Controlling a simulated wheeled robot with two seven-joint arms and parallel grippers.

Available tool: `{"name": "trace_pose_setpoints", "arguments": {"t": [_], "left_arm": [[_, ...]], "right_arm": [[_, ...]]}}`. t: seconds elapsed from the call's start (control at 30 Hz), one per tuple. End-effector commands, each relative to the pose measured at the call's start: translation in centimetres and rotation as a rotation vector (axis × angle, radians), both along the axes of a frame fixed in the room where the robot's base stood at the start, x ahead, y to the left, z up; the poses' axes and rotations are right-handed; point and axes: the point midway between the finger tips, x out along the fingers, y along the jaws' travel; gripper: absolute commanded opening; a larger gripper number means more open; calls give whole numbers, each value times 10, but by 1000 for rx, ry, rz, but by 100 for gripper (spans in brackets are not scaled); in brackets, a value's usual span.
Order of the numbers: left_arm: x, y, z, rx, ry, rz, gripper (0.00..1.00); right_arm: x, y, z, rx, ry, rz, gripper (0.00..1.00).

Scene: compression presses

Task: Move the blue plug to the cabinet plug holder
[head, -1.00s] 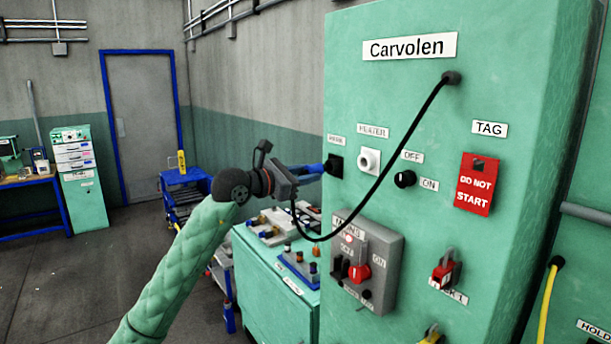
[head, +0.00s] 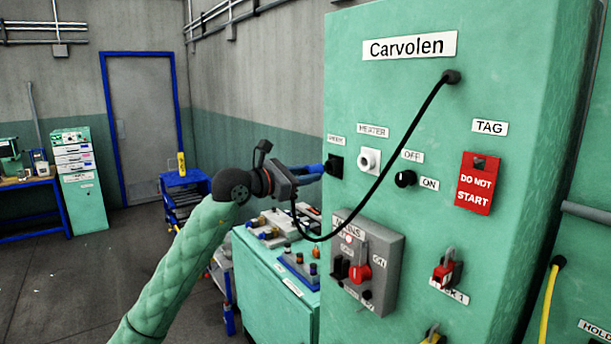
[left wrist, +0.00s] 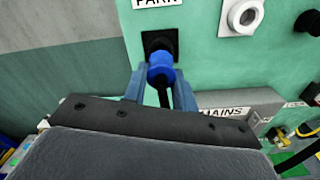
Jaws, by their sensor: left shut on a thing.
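The blue plug (left wrist: 161,70) is between the fingers of my left gripper (head: 314,172), which is shut on it. The plug points at the black square holder (head: 336,165) under the PARK label on the green cabinet (head: 400,105). In the left wrist view its front meets the dark opening of the holder (left wrist: 158,41); how deep it sits is hidden. A black cable (head: 409,130) loops from the cabinet's upper right down to the gripper. The white round HEATER socket (head: 369,160) is empty, just right of the holder. My right gripper is not in view.
A grey MAINS switch box (head: 385,255) juts out below the holder. A black OFF/ON knob (head: 405,178) and a red DO NOT START tag (head: 478,184) are to the right. A green bench (head: 265,278) with small parts stands below the arm.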

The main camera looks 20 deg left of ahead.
Motion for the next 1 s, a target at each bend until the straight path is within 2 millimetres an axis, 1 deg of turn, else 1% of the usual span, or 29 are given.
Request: {"name": "trace_pose_setpoints", "arguments": {"t": [1.0], "left_arm": [[16,-12,0,0,0,0,0]], "right_arm": [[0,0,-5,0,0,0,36]]}}
